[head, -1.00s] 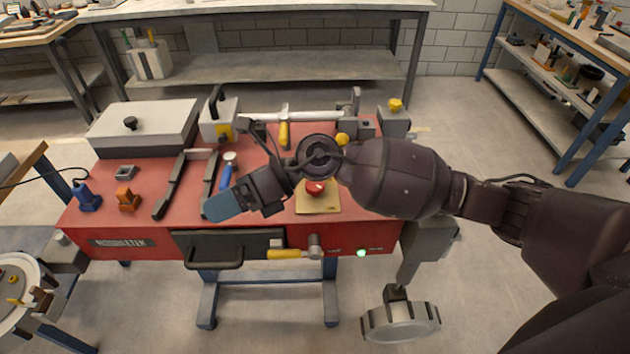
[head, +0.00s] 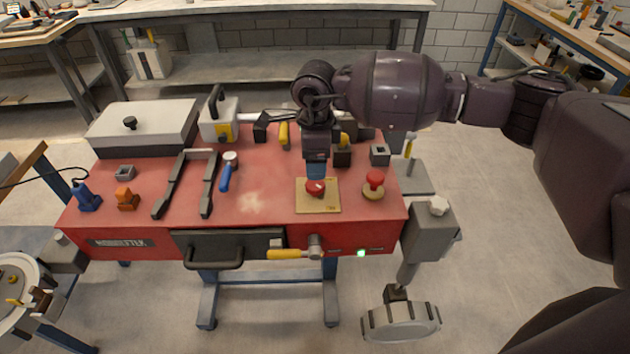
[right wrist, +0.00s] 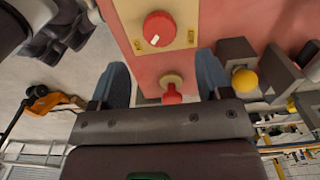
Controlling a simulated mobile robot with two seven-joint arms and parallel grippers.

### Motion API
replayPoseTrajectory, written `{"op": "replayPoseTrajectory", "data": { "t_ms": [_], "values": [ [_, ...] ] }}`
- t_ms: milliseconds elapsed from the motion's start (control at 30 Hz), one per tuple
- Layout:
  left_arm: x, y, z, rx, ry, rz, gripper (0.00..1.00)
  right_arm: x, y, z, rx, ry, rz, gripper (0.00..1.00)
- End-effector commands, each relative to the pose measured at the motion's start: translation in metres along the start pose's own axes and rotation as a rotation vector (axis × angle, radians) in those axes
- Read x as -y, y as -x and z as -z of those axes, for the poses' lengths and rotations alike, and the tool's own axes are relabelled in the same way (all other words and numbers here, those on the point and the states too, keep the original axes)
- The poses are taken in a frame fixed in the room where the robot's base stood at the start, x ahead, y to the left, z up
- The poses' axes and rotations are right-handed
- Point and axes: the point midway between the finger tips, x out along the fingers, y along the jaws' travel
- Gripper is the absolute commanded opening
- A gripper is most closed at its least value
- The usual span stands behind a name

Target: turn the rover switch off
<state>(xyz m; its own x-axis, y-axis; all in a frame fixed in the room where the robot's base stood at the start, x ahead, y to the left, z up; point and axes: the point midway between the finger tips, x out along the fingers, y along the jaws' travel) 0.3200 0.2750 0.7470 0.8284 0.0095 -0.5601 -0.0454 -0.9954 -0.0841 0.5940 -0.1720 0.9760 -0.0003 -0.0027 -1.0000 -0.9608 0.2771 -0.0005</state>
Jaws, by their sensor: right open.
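The rover switch is a red rotary knob (head: 316,188) with a pale pointer mark, on a square tan plate (head: 332,206) on the red bench. In the right wrist view the knob (right wrist: 159,28) is at top centre, its white mark towards the lower left. My right gripper (head: 316,171) points down just behind the knob in the head view, with blue fingertips. The right wrist view shows its two fingers (right wrist: 161,84) wide apart, with nothing held and the knob beyond them. Whether a fingertip touches the plate is unclear. My left gripper is out of view.
A red mushroom-shaped knob (head: 375,180) stands right of the plate. A yellow-handled valve (head: 290,253) and a lit green lamp (head: 361,253) are on the bench front. A blue-handled tool (head: 226,178) lies left. The red top between it and the plate is clear.

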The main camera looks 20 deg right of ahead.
Motion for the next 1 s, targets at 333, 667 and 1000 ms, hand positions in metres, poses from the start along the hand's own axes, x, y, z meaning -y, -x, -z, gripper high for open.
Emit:
{"op": "replayPoseTrajectory", "data": {
  "t_ms": [333,667,1000],
  "values": [
    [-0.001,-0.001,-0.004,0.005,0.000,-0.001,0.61,0.000,-0.057,0.000,0.001,0.000,-0.003,0.71],
    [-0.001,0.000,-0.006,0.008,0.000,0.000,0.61,-0.001,-0.072,-0.001,0.002,0.001,-0.001,0.71],
    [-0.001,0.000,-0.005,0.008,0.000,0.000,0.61,0.000,-0.071,-0.001,0.003,0.001,-0.001,0.50]
  ]
}}
